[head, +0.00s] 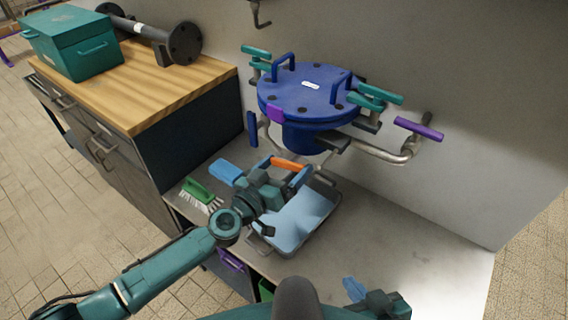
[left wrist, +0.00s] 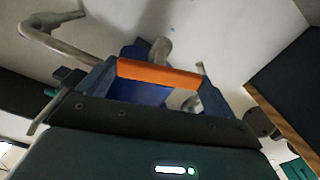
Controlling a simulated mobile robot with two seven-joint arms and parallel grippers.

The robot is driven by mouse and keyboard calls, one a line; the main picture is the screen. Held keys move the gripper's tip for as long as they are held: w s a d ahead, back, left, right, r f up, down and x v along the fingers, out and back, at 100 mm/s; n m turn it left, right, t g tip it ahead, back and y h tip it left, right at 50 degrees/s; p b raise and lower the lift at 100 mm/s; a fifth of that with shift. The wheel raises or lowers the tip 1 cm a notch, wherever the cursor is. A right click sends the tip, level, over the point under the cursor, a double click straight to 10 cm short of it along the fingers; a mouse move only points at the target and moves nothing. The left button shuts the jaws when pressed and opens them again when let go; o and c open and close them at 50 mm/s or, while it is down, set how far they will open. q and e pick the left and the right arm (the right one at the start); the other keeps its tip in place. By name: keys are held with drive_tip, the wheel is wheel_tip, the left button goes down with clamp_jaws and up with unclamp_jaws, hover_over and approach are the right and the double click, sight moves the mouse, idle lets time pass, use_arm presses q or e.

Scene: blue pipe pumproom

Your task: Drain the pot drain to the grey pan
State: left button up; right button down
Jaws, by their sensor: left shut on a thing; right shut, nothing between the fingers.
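The blue pot (head: 308,100) is mounted on the wall with its lid down. Under it is the drain's orange handle (head: 286,163), also visible in the left wrist view (left wrist: 158,75). My left gripper (head: 296,173) is shut on this handle, with blue fingers at its ends. The grey pan (head: 333,207) sits on the counter below, partly hidden by my left gripper and arm. Its inside looks pale blue; I cannot tell whether it holds liquid. My right gripper (head: 354,289) is shut and empty at the bottom of the head view, its body partly cut off.
A pipe (head: 385,153) with a purple handle (head: 418,129) runs right of the pot. A green brush (head: 199,192) lies left of the pan. A wooden bench holds a teal toolbox (head: 75,45) and a dark flanged pipe. The counter's right side is clear.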

use_arm(q)
drive_tip(key=shift+n, duration=1.8)
drive_tip(key=o, duration=0.7)
drive_tip(key=shift+p, duration=0.3)
drive_tip(key=v, duration=1.3)
drive_tip(key=shift+a, duration=0.1)
